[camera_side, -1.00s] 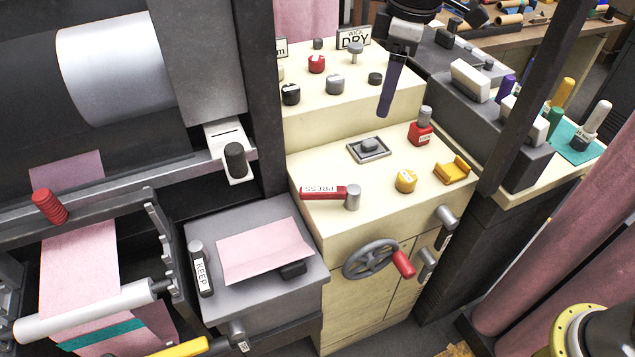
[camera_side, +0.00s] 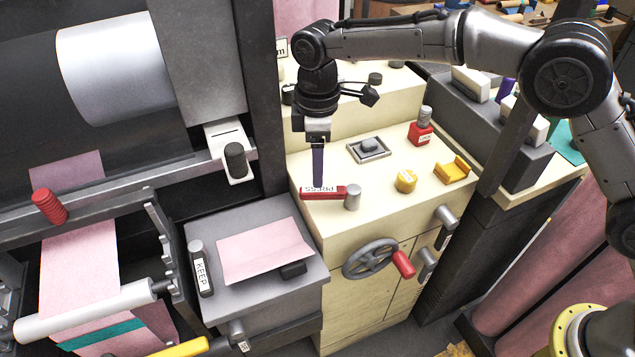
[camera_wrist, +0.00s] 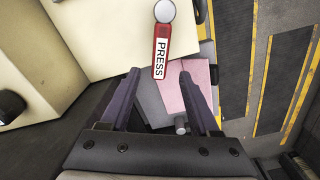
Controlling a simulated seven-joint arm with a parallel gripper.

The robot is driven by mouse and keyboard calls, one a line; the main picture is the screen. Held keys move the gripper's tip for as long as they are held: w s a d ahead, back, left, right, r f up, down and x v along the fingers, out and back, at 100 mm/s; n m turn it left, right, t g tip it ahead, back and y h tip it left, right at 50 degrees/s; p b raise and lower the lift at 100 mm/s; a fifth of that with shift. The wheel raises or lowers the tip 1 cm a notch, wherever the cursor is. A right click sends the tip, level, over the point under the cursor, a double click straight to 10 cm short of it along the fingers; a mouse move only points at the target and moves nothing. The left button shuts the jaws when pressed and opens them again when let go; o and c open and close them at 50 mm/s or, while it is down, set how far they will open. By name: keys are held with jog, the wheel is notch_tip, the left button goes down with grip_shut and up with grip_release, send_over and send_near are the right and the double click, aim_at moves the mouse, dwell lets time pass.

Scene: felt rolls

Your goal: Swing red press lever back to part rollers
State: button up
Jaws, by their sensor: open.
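The red press lever (camera_side: 322,193) lies flat on the cream cabinet top, its grey pivot post (camera_side: 352,196) at its right end and a white PRESS label along its bar. My gripper (camera_side: 318,183) points down at the lever's left part. In the wrist view the red lever (camera_wrist: 160,52) extends from its round grey pivot toward the gap between my open fingers (camera_wrist: 157,75). Its free end lies near the level of the fingertips. I cannot tell whether a finger touches it. The rollers are at the left; a white roller (camera_side: 85,312) shows there.
A yellow knob (camera_side: 406,181), a yellow bracket (camera_side: 452,171) and a red bottle-like piece (camera_side: 421,131) stand right of the lever. A handwheel (camera_side: 370,259) projects from the cabinet front. Pink felt (camera_side: 262,250) lies on the lower grey box, beside a KEEP lever (camera_side: 200,268).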

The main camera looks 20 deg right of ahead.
aim_at(330, 198)
notch_tip(330, 198, down, 6)
dwell(0.4)
grip_shut()
jog(key=shift+r, duration=0.1)
dwell(1.2)
